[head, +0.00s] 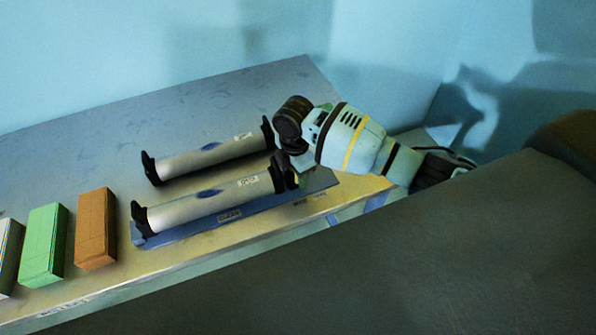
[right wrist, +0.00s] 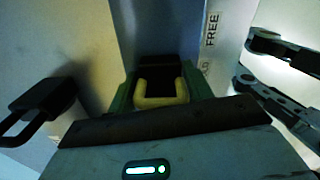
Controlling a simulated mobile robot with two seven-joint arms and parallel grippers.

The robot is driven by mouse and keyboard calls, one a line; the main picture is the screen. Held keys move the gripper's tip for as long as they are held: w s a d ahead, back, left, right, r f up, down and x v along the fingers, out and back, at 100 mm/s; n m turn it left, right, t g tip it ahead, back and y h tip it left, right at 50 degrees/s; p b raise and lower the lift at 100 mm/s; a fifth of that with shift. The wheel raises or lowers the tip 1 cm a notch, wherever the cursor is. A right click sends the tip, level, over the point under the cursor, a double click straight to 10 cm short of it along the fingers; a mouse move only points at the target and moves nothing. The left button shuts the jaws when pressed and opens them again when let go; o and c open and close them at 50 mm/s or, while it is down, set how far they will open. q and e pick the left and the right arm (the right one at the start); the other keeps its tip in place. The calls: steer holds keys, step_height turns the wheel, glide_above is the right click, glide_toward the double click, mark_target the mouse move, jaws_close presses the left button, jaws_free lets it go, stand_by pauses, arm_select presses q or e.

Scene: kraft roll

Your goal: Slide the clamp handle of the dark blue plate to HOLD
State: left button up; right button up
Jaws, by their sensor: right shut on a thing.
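The dark blue plate (head: 215,225) lies along the table's front edge, under the front pale roll (head: 210,205), which sits between black end brackets. My right gripper (head: 298,182) reaches down at the plate's right end, beside the roll's right bracket. It is shut on what appears to be the clamp handle. In the right wrist view a pale yellow U-shaped piece (right wrist: 161,94) shows between green sides, just ahead of the gripper body. A FREE label (right wrist: 213,30) is right of it. The gripper hides most of the handle in the head view. My left gripper is not in view.
A second pale roll (head: 215,155) with black brackets lies behind the first. An orange box (head: 96,230), a green box (head: 44,243) and a white box (head: 8,255) stand at the left. The back of the table (head: 90,140) is clear.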

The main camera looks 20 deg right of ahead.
steer(key=shift+s+a+f, duration=0.1)
steer(key=shift+s+a, duration=0.05)
steer(key=shift+a, duration=0.3)
steer(key=shift+s+a+f, duration=0.1)
steer(key=shift+a, duration=0.35)
steer(key=o, duration=1.2)
steer(key=shift+c, duration=0.2)
steer(key=r, duration=0.5)
steer(key=d+r, duration=0.1)
steer(key=r, duration=0.1)
steer(key=shift+w+r, duration=0.25)
steer(key=shift+r, duration=0.05)
steer(key=shift+d+r, duration=0.3)
steer(key=shift+s+f, duration=0.1)
